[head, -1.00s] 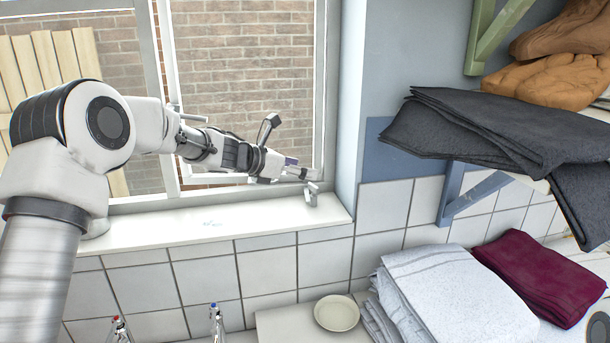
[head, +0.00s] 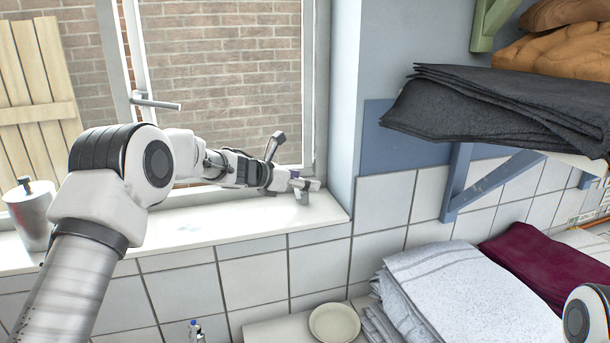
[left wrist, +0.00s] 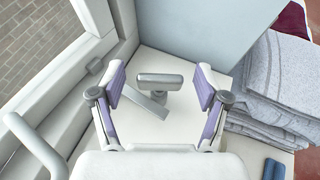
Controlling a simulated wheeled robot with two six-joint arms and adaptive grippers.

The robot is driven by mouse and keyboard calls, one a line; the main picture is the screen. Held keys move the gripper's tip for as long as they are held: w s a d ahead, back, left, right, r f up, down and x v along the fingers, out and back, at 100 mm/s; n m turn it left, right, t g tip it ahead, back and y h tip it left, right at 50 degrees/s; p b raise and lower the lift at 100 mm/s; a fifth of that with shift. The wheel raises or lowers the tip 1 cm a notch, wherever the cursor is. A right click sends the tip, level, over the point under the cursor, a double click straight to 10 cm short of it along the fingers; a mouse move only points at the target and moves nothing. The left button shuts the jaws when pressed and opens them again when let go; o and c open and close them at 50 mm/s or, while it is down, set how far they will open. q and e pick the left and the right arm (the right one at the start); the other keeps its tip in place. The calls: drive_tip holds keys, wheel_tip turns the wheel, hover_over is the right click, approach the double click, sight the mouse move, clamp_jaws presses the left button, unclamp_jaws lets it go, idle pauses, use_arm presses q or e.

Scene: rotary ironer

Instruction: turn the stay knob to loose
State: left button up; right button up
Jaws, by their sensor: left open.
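The stay knob (left wrist: 160,81) is a small grey bar-shaped handle near the sill at the window's right corner. In the left wrist view it lies between my left gripper's two purple-padded fingers (left wrist: 161,88), with a visible gap on each side. In the head view the knob (head: 302,197) is partly hidden by my left gripper (head: 303,184), which reaches it from the left. My left gripper is open and empty. My right gripper is not in view.
The window frame (left wrist: 82,70) and a window handle (left wrist: 35,145) are close on the left. The white sill (head: 235,222) is below. Folded grey towels (head: 455,290), a dish (head: 334,322) and a shelf bracket (head: 480,185) with dark cloth above are to the right.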

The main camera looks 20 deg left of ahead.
use_arm(q)
drive_tip(key=shift+w+d+f, duration=0.2)
drive_tip(key=shift+w+d, duration=0.05)
drive_tip(key=shift+w, duration=0.15)
drive_tip(key=shift+s+a, duration=0.1)
drive_tip(key=shift+c, duration=0.4)
